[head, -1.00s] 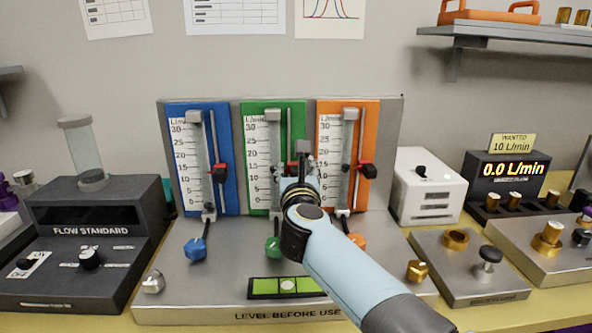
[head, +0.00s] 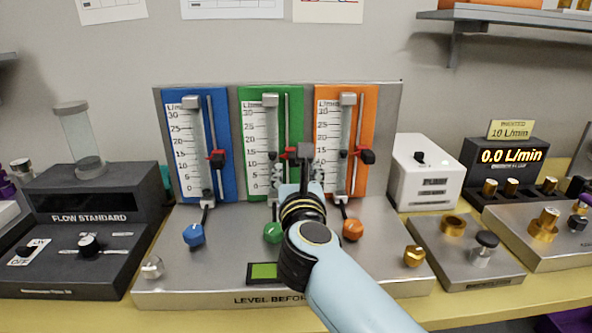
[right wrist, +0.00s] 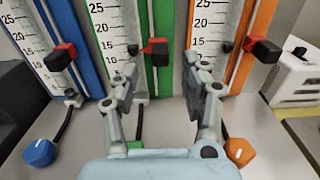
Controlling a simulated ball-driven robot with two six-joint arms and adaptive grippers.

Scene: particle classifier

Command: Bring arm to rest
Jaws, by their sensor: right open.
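My right arm comes in from the lower right in the head view. Its gripper (head: 297,170) is in front of the flowmeter panel, between the green flowmeter (head: 243,140) and the orange flowmeter (head: 366,115). In the right wrist view my right gripper (right wrist: 160,85) is open, with nothing between its fingers. The fingers stand in front of the green and orange scales; whether they touch the panel cannot be told. My left gripper is not in view.
The blue flowmeter (head: 228,130) stands left on the panel. Blue (head: 194,234), green (head: 272,232) and orange (head: 352,229) knobs sit below. A flow standard box (head: 90,190) is left. A white box (head: 428,180) and a display reading 0.0 L/min (head: 511,156) are right.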

